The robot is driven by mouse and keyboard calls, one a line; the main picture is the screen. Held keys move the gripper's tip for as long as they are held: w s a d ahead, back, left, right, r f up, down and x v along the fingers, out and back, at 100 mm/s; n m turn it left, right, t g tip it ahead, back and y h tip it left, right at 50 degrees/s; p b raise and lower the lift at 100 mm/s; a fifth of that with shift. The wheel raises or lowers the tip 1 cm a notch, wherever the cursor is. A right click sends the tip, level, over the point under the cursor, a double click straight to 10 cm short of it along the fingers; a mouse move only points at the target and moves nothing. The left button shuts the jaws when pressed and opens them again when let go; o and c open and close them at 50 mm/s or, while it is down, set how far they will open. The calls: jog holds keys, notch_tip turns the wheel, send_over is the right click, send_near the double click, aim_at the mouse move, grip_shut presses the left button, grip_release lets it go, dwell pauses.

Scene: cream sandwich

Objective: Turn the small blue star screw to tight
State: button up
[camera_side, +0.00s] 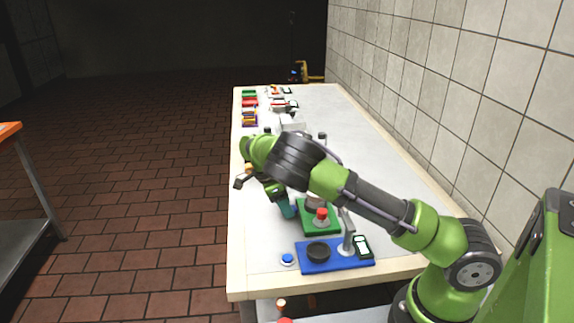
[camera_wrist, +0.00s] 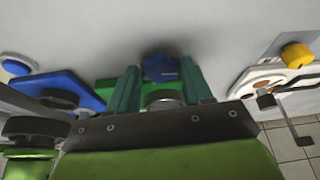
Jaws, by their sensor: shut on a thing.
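The small blue star screw (camera_wrist: 160,67) shows in the wrist view at the upper middle, at the edge of a green board. My gripper (camera_wrist: 159,70) has its two teal fingers on either side of the screw and is shut on it. In the side view my gripper (camera_side: 288,209) points down at the left edge of the green board (camera_side: 327,229); the screw is mostly hidden there by the fingers. How far the screw is turned cannot be told.
A blue board (camera_side: 304,266) with a black disc stands at the front, beside a round blue button (camera_side: 287,259). A red knob (camera_side: 321,214) stands on the green board. A yellow knob (camera_wrist: 296,54) is at the right in the wrist view. The table's right side is clear.

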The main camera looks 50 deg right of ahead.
jog(key=m, duration=0.1)
jog(key=m+y, duration=0.1)
jog(key=m, duration=0.1)
jog(key=m+g, duration=0.1)
jog(key=m, duration=0.1)
jog(key=shift+w+d+y, duration=0.2)
jog(key=shift+d+y, duration=0.05)
jog(key=shift+y, duration=0.05)
jog(key=shift+m, duration=0.3)
jog(key=o, duration=1)
jog(key=shift+o, duration=0.2)
jog(key=shift+r, duration=0.1)
jog(key=v, duration=1.6)
jog(key=shift+w+r, duration=0.3)
